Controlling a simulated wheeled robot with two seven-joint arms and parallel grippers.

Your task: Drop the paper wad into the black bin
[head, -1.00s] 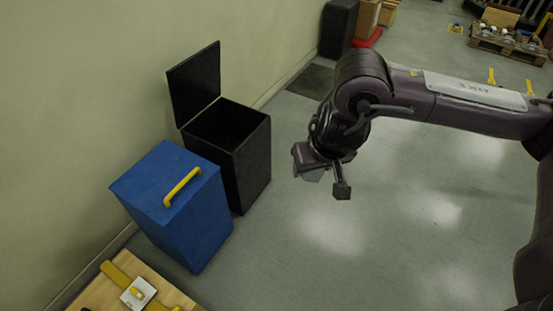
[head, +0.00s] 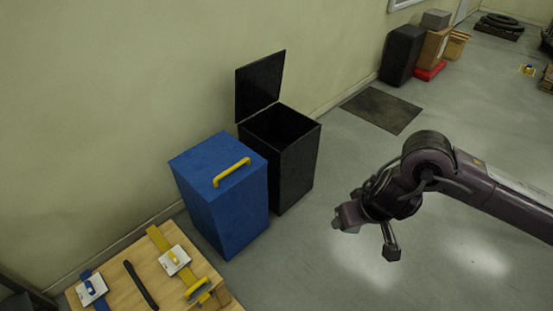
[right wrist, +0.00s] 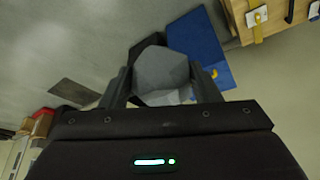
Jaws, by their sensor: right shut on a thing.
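The black bin (head: 296,165) stands against the wall in the head view, its lid (head: 260,85) raised and its top open. My right gripper (head: 365,237) is to the right of the bin and apart from it. In the right wrist view my right gripper (right wrist: 160,88) is shut on the grey, faceted paper wad (right wrist: 162,72). The wad cannot be made out clearly in the head view. The black bin is partly hidden behind the wad in the wrist view. My left gripper is not in view.
A closed blue bin (head: 222,195) with a yellow handle stands beside the black bin. A wooden table (head: 205,265) with tools is at the lower left. A dark mat (head: 381,110) lies on the floor beyond. The floor around my right gripper is clear.

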